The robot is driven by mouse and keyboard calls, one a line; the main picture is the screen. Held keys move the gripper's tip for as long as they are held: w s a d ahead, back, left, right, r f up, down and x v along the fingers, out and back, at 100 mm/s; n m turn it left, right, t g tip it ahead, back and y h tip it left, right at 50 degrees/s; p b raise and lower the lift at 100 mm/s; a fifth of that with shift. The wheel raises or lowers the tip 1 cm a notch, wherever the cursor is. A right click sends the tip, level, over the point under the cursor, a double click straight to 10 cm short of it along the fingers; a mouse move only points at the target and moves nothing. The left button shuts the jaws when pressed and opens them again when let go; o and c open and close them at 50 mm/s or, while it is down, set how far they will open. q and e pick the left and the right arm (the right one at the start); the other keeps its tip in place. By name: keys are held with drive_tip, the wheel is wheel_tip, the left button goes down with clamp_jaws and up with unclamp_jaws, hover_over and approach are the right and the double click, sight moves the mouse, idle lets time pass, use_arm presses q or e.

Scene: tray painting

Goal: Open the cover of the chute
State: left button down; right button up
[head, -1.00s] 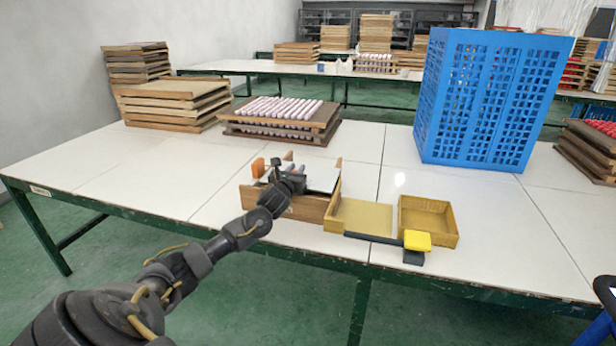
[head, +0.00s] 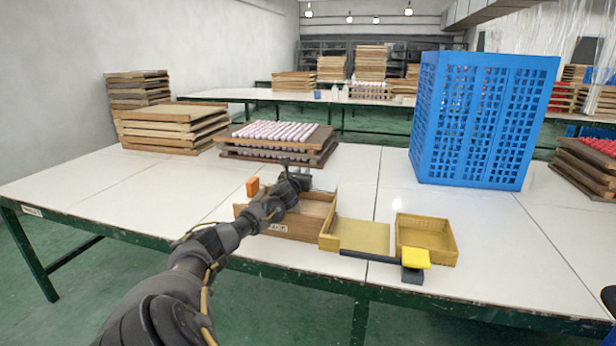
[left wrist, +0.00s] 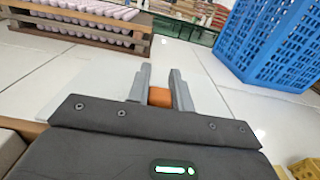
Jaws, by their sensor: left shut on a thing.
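The chute is a wooden box (head: 280,225) near the table's front edge, with a yellow tray (head: 365,236) on its right. Its top shows open on the right half, where bare wood inside is visible. My left gripper (head: 296,178) is over the box's back edge. In the left wrist view my left gripper (left wrist: 160,84) is shut, with an orange piece (left wrist: 160,97) between its fingers. A pale panel, apparently the cover (left wrist: 105,103), spreads beneath the fingers. In the head view my gripper mostly hides the cover. My right gripper is out of view.
An orange block (head: 252,187) shows at the box's left. A yellow bin (head: 426,236) and a yellow-topped block (head: 415,259) are right of the tray. A blue crate (head: 482,120) stands back right. Wooden boards with pale rolls (head: 278,142) lie behind the box.

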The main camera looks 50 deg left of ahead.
use_arm(q)
drive_tip(key=c, duration=1.2)
unclamp_jaws()
drive_tip(key=shift+c, duration=0.2)
drive_tip(key=shift+s, duration=0.15)
drive_tip(key=v, duration=0.8)
drive_tip(key=shift+s+d, duration=0.25)
drive_tip(key=shift+s, duration=0.05)
drive_tip(key=shift+v, duration=0.8)
drive_tip(key=shift+s+d, duration=0.1)
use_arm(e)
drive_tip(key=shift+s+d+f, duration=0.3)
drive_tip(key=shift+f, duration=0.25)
